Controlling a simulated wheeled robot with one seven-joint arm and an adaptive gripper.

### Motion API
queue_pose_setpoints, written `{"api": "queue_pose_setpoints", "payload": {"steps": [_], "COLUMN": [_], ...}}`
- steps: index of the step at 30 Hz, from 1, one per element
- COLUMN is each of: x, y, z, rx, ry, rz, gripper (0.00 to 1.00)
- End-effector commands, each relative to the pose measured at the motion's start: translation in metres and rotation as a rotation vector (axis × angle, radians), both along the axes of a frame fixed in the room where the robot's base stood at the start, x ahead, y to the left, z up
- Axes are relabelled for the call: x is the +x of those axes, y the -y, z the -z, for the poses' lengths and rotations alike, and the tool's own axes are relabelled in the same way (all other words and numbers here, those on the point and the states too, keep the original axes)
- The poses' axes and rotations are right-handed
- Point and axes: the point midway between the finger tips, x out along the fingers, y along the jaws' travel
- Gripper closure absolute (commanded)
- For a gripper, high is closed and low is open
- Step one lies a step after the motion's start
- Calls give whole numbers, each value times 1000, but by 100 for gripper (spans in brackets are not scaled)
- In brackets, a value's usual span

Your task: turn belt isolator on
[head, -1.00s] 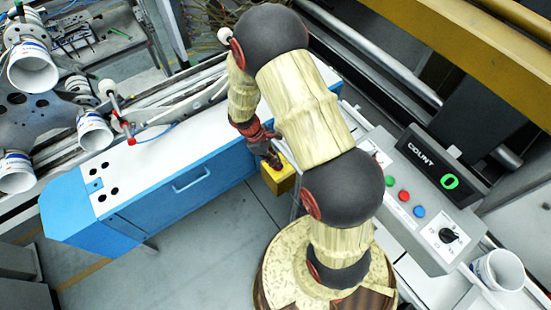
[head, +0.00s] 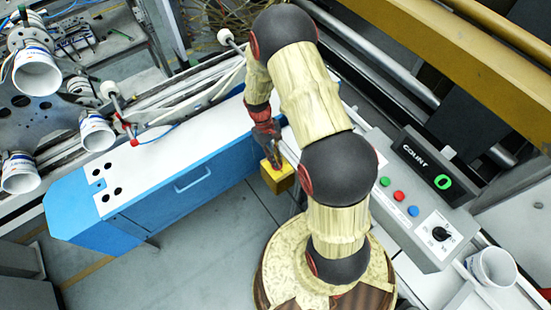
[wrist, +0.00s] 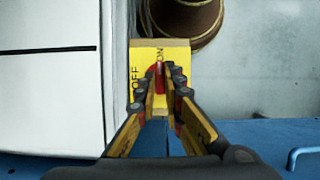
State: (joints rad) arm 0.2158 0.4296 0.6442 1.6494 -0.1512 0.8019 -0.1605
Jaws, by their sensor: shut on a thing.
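The belt isolator is a yellow box (head: 278,181) beside the right end of the blue cabinet in the head view. In the wrist view its yellow face (wrist: 180,53) carries the words OFF at left and ON at upper right. A red handle (wrist: 159,76) stands on this face, its visible end pointing up the picture near ON. My gripper (wrist: 162,82) is shut on the red handle, with a finger on each side. The fingers hide the handle's lower part. In the head view my gripper (head: 272,150) reaches down onto the box.
The blue cabinet (head: 150,190) with white top lies left of the box. A grey control panel (head: 425,215) with coloured buttons, a black dial and a green COUNT display stands at right. Several white cups stand around. The grey floor (head: 200,255) in front of the cabinet is clear.

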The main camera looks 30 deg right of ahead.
Motion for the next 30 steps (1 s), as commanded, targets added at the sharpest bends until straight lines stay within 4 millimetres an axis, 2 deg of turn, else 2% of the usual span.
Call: {"api": "queue_pose_setpoints", "payload": {"steps": [19, 20, 30], "x": [-1, -1, -1], "y": [0, 0, 0], "z": [1, 1, 1], "rx": [1, 1, 0], "ry": [-2, -2, -2], "rz": [53, 53, 52], "gripper": [100, 90, 73]}}
